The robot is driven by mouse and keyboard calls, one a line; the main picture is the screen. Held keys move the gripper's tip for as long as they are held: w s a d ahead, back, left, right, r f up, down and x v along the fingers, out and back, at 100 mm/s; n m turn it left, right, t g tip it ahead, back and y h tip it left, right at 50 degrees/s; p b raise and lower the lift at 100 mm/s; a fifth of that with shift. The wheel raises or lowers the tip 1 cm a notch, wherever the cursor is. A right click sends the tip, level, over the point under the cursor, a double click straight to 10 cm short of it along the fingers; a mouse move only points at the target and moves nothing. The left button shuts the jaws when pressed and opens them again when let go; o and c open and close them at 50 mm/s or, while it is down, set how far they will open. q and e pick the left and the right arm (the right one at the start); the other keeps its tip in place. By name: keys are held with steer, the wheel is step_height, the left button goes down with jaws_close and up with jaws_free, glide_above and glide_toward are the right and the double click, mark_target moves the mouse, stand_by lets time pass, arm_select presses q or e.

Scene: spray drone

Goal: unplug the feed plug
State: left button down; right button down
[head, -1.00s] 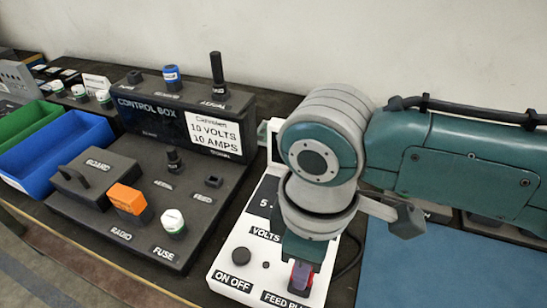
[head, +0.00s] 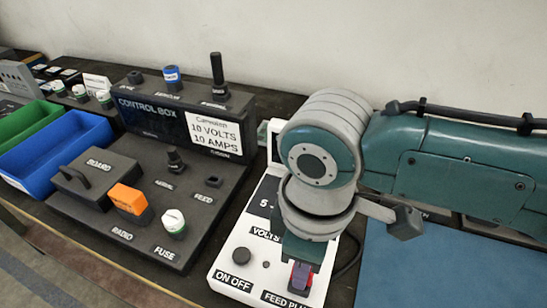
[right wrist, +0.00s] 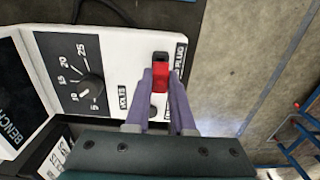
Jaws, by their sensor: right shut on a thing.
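The red feed plug (right wrist: 160,76) stands at the "FEED PLUG" label on the white bench supply box (head: 222,290). My right gripper (right wrist: 160,88) is shut on the red plug, with one purple finger on each side of it. In the head view, the same gripper (head: 301,274) points down at the front right of the box, and a little red shows at the fingertips. The plug's lower end is hidden, so I cannot tell whether it is seated in the box. My left gripper is not in view.
The dark control box (head: 150,108) with its board, radio and fuse parts stands left of the supply. An empty feed socket (head: 214,181) shows on it. Blue (head: 30,185) and green (head: 12,127) bins sit further left. A blue mat (head: 450,270) lies clear at the right.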

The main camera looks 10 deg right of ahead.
stand_by(0.4)
steer(key=shift+f+b, duration=0.8)
steer(key=shift+f, duration=0.5)
steer(key=c, duration=0.7)
jaws_free()
steer(key=shift+r, duration=0.1)
step_height(320, 180, up, 10)
steer(key=shift+f+p, duration=0.1)
steer(key=shift+p, duration=0.9)
